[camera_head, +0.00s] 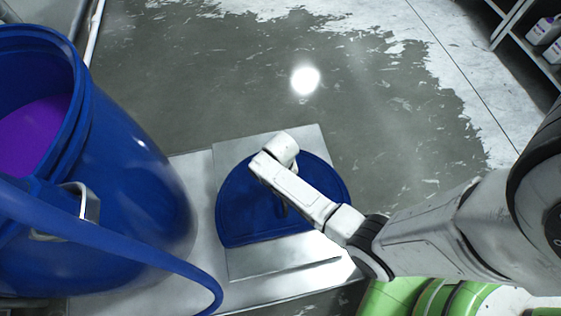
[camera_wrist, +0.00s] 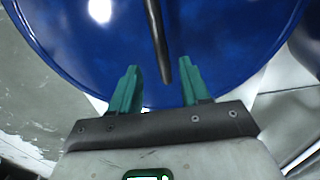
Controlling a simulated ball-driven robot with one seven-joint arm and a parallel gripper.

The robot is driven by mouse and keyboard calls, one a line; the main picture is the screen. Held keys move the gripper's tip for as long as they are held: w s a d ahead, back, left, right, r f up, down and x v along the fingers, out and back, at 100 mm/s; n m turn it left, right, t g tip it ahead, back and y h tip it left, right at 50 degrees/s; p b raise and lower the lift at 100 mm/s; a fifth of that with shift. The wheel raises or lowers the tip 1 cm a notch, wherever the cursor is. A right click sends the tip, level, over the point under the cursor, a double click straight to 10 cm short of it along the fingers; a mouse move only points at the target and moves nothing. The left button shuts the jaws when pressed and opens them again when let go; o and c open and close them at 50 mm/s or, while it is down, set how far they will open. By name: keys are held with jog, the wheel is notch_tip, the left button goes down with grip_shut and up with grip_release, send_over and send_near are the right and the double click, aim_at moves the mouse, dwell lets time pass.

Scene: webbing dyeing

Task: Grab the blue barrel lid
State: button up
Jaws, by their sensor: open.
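The blue barrel lid (camera_head: 248,205) is a round dark blue disc lying on a metal plate, to the right of the barrel. In the wrist view the lid (camera_wrist: 80,40) fills most of the upper part, with a dark bar-like handle (camera_wrist: 156,40) running down its middle. My gripper (camera_wrist: 160,85) is open, its two green fingers over the lid's near part, either side of the line of the handle's lower end. I cannot tell whether the fingers touch it. In the head view my arm hides part of the lid, and the fingers are hidden.
A large open blue barrel (camera_head: 125,185) with purple liquid (camera_head: 32,135) stands at the left. A blue hose (camera_head: 120,243) curves in front of it. Green rounded objects (camera_head: 430,298) lie at the bottom right. Shelves with white bottles (camera_head: 545,30) are at upper right. The wet floor behind is clear.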

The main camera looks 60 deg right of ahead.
jog(key=f+b, duration=0.2)
jog(key=f, duration=0.2)
jog(key=f+b, duration=0.2)
jog(key=f, duration=0.2)
jog(key=shift+a+f+b, duration=0.2)
jog(key=shift+f+b, duration=0.1)
grip_shut()
jog(key=shift+r, duration=0.1)
dwell(1.1)
